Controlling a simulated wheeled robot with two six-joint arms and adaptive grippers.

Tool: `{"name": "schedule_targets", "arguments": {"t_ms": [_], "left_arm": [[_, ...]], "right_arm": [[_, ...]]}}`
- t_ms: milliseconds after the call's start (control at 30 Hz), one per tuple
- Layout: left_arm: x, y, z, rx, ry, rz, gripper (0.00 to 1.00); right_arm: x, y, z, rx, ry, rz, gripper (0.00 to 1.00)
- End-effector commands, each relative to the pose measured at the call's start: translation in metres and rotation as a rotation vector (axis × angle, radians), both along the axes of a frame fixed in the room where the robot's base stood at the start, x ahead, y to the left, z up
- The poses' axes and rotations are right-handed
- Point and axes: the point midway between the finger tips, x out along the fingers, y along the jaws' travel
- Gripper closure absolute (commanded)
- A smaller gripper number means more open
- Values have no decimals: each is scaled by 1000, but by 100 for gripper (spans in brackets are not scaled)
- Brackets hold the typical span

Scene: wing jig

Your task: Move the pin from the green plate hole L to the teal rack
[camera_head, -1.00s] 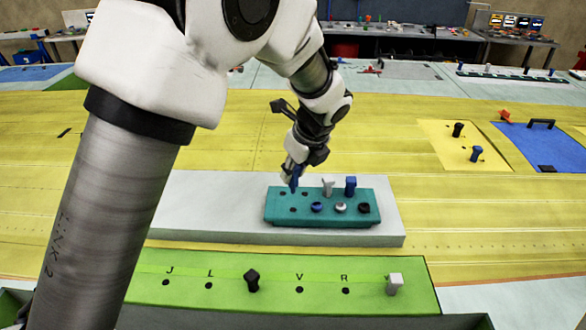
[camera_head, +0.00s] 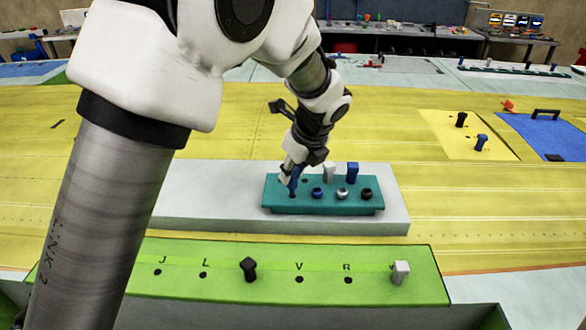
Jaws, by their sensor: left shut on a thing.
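My left gripper (camera_head: 289,177) is shut on a blue pin (camera_head: 294,180) at the left end of the teal rack (camera_head: 325,208). The pin is upright, with its lower end at or just above a front-left hole; I cannot tell whether it has entered. The rack also holds a grey pin (camera_head: 329,172) and a blue pin (camera_head: 352,172) at the back, and several short pins along the front. The green plate (camera_head: 300,261) lies nearer me. Its hole L (camera_head: 204,275) is empty. My right gripper is not in view.
On the green plate, a black pin (camera_head: 249,268) and a light grey pin (camera_head: 400,272) stand up; holes J, V and R are empty. The rack sits on a pale grey block (camera_head: 230,215). A yellow plate (camera_head: 452,140) with two pins lies farther right.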

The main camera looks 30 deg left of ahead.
Motion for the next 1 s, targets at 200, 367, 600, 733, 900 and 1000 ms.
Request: {"name": "schedule_targets", "arguments": {"t_ms": [200,367,600,733,900,1000], "left_arm": [[-1,0,1,0,-1,0,100],[-1,0,0,0,-1,0,100],[-1,0,-5,0,0,0,100],[-1,0,-12,1,0,0,100],[-1,0,-20,0,0,-1,100],[-1,0,-25,0,0,-1,100]], "right_arm": [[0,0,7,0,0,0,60],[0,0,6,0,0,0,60],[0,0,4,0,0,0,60],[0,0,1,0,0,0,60],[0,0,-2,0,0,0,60],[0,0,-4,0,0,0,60]]}}
